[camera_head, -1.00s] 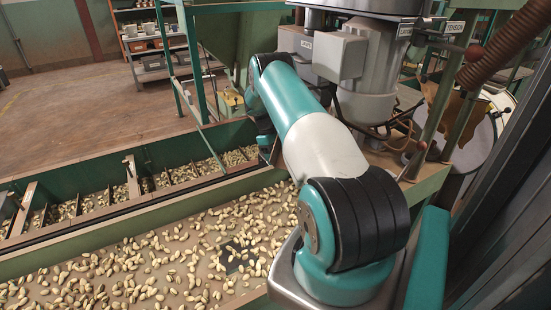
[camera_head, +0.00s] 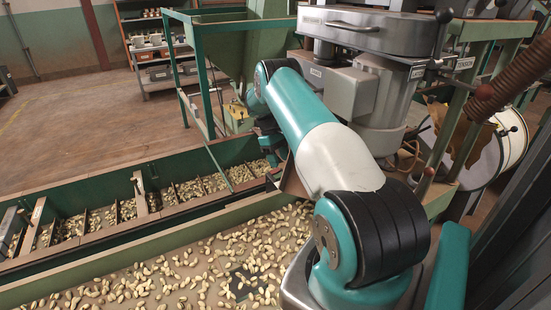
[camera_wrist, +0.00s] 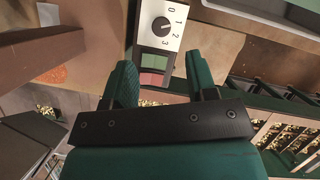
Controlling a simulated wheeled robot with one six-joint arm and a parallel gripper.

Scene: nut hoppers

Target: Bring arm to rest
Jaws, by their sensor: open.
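My gripper (camera_wrist: 160,80) shows in the wrist view with its two green fingers apart and nothing between them. Beyond the fingertips is a control panel (camera_wrist: 152,47) with a round numbered dial (camera_wrist: 165,25), a green button (camera_wrist: 154,62) and a red button (camera_wrist: 151,79). I cannot tell whether the fingers touch it. In the head view my arm reaches away over the nut bed, and the gripper is hidden.
A tray of nuts (camera_head: 203,277) lies below my arm. A divided green trough (camera_head: 97,186) runs beside it. A grey motor machine (camera_head: 386,100) stands close to the right of the arm. Open floor (camera_head: 75,120) lies at the left back.

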